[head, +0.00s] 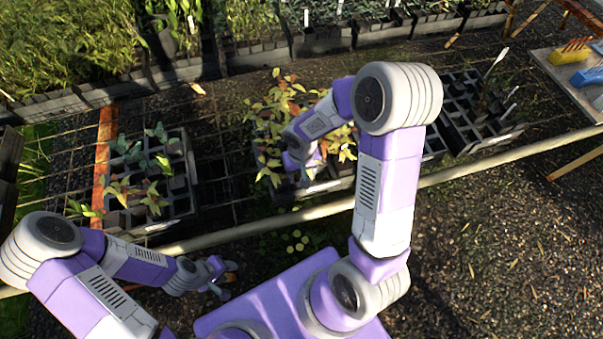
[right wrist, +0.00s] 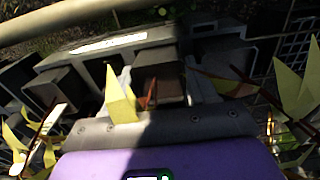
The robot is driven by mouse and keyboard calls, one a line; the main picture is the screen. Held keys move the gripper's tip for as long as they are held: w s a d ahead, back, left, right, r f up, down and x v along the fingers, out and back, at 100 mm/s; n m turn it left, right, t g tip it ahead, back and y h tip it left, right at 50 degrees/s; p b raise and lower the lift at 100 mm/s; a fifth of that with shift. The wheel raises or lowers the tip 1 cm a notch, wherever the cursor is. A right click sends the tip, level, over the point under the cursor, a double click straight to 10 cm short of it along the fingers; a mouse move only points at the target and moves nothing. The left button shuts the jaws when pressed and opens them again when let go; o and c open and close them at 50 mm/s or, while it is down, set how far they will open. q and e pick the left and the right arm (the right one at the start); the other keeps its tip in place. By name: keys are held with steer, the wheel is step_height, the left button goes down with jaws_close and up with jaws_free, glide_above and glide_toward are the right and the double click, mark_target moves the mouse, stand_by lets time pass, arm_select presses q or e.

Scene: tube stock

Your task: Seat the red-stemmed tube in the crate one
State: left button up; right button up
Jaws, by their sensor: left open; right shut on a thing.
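My right gripper (head: 311,166) is low over the middle crate (head: 330,187), partly hidden by my arm and leaves. In the right wrist view, its jaws (right wrist: 158,88) are shut on a dark square tube (right wrist: 160,72). A reddish stem (right wrist: 152,94) and a yellow-green leaf (right wrist: 121,101) show beside it. The tube is among the crate's cells; I cannot tell how deep it sits. Leafy plants with yellow and reddish leaves (head: 268,118) fill the middle crate's left part. My left gripper (head: 222,279) is open and empty, low in front of the left crate (head: 186,205).
The left crate holds blue-green plants (head: 130,150) and reddish-yellow ones. A right crate (head: 495,138) has many dark cells and white labels. A pale rail (head: 450,181) runs in front of the crates. A side table (head: 572,93) stands at the far right.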

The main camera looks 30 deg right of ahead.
steer(key=shift+s+f, duration=0.2)
steer(key=shift+f, duration=0.1)
steer(key=o, duration=1.6)
steer(key=shift+s, duration=0.1)
steer(key=r+p, duration=0.2)
steer(key=r, duration=0.5)
steer(key=shift+w, duration=0.2)
steer(key=shift+d+r, duration=0.1)
steer(key=shift+r, duration=0.5)
